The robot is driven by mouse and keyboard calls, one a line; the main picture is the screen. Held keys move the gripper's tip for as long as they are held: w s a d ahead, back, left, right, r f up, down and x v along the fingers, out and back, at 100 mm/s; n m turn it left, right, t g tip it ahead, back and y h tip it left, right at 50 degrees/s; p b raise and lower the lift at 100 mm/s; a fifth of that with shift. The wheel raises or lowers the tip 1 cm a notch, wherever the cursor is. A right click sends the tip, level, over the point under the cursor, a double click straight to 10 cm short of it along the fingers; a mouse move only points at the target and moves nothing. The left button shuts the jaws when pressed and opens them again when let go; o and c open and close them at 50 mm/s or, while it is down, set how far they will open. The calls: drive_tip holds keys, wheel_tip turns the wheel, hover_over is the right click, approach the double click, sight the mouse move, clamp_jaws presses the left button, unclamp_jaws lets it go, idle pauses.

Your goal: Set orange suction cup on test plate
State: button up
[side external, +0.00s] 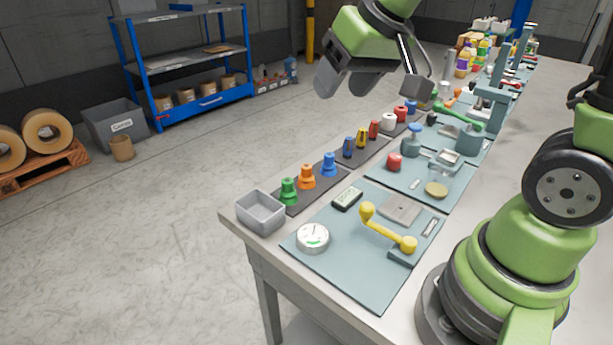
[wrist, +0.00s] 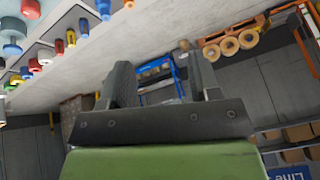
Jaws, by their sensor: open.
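The orange suction cup (side external: 307,178) stands upright on a dark mat, between a green cup (side external: 289,192) and a blue cup (side external: 329,165). A flat grey plate (side external: 400,208), which looks like the test plate, lies bare on the nearest teal mat, behind a yellow lever. My gripper (side external: 370,90) is raised above and behind the cups in the side view, tilted, with its fingers apart and nothing between them. In the wrist view my gripper (wrist: 158,60) is also open and empty and faces away from the table top; I cannot single out the orange cup there.
A yellow-handled lever (side external: 385,230), a round gauge (side external: 312,237) and a small display (side external: 348,198) sit around the plate. An empty grey bin (side external: 261,211) stands at the table corner. More coloured parts and stations line the table farther back. The air above the cups is clear.

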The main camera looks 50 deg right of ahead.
drive_tip(key=g+h, duration=0.1)
approach(308, 167)
drive_tip(key=shift+n+g, duration=0.3)
drive_tip(key=shift+n, duration=0.3)
drive_tip(key=x, duration=0.4)
drive_tip(key=shift+a+f, duration=0.1)
drive_tip(key=shift+f, duration=0.35)
drive_tip(key=shift+w+x, duration=0.15)
drive_tip(key=shift+x, duration=1.5)
drive_tip(key=shift+w+x, duration=0.2)
drive_tip(key=shift+x, duration=1.4)
drive_tip(key=shift+r, duration=0.2)
drive_tip(key=c, duration=1)
drive_tip(key=shift+c, duration=0.3)
drive_tip(key=shift+r, duration=0.1)
clamp_jaws()
drive_tip(key=r, duration=1)
drive_tip(key=shift+s+a, duration=0.2)
drive_tip(key=shift+s, duration=0.05)
drive_tip(key=s+a+r+n, duration=0.1)
drive_tip(key=s+a+r, duration=0.2)
drive_tip(key=s, duration=0.3)
drive_tip(key=s+a+r+n, duration=0.1)
drive_tip(key=s+a+r, duration=0.2)
drive_tip(key=s+a, duration=0.2)
drive_tip(key=shift+s+a+y, duration=0.2)
drive_tip(key=shift+s+y, duration=0.1)
drive_tip(key=shift+s, duration=0.75)
